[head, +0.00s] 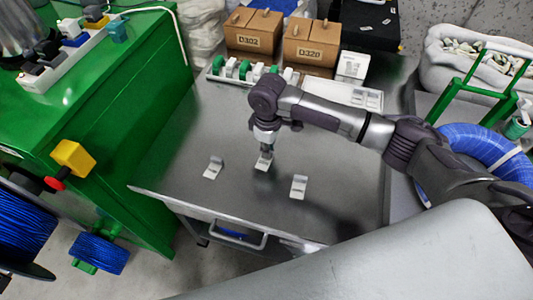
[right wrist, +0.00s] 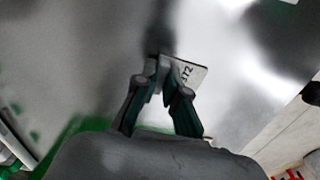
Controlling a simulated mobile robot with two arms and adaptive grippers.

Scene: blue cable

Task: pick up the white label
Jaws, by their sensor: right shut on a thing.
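The left label (head: 213,168) and the right label (head: 299,187) lie apart from my grippers. My right gripper (head: 265,150) points down at the middle label (head: 263,163). In the right wrist view my right gripper (right wrist: 163,88) is shut on this label (right wrist: 188,75), which shows dark printed characters. The fingers cover part of it. I cannot tell whether the label is lifted clear of the table. My left gripper is in neither view.
Brown boxes (head: 310,45), a tray of green and white parts (head: 245,70) and a white tray (head: 345,95) stand along the table's back. A green machine (head: 120,90) stands at left. A blue cable coil (head: 485,150) lies at right. The table's front left is clear.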

